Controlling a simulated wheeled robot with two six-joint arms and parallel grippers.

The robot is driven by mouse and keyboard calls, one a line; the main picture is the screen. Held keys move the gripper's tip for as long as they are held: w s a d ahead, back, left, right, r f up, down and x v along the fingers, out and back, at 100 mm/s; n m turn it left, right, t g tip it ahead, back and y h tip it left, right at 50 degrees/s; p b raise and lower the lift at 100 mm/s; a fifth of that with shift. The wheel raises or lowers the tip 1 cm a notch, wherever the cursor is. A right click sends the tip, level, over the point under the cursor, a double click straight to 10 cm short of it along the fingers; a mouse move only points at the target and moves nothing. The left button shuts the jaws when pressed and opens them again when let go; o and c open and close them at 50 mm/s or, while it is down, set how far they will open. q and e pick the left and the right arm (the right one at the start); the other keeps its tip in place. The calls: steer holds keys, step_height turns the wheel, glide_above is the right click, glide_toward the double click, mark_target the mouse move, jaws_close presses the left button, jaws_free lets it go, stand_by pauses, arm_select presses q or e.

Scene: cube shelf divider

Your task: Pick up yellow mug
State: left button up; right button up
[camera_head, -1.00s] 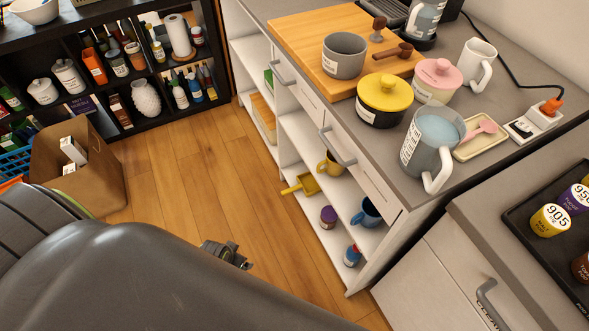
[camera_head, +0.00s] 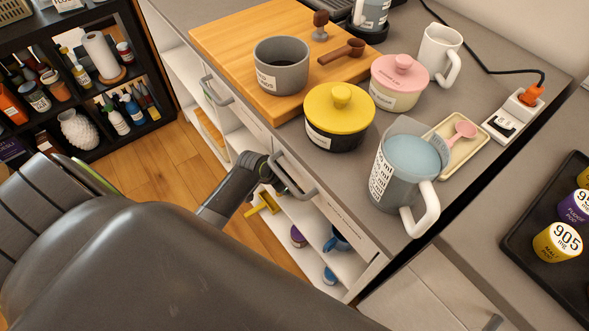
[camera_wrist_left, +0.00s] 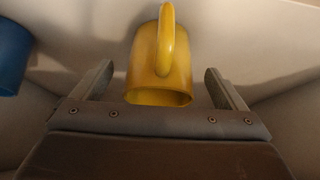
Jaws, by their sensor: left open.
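The yellow mug (camera_wrist_left: 160,75) shows in the left wrist view, in the middle between the two fingers, with its handle curving up toward the top edge. My left gripper (camera_wrist_left: 160,82) is open, with one finger on each side of the mug and gaps visible on both sides. In the head view my left gripper (camera_head: 262,170) is at the front of the counter's open shelves, by the drawer handle, and its fingers are hard to make out. My right gripper is not in view.
A blue mug (camera_head: 338,240) stands on the shelf, and blue also shows at the left of the wrist view (camera_wrist_left: 12,55). The drawer handle (camera_head: 296,178) juts out close to my gripper.

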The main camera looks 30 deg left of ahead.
arm_select(q)
steer(key=x, duration=0.3)
steer(key=shift+w+f+b, duration=0.1)
steer(key=shift+w+b, duration=0.05)
steer(key=shift+b, duration=0.15)
steer(key=shift+w+f, duration=0.1)
steer(key=shift+f, duration=0.05)
steer(key=c, duration=1.2)
steer(key=shift+c, duration=0.2)
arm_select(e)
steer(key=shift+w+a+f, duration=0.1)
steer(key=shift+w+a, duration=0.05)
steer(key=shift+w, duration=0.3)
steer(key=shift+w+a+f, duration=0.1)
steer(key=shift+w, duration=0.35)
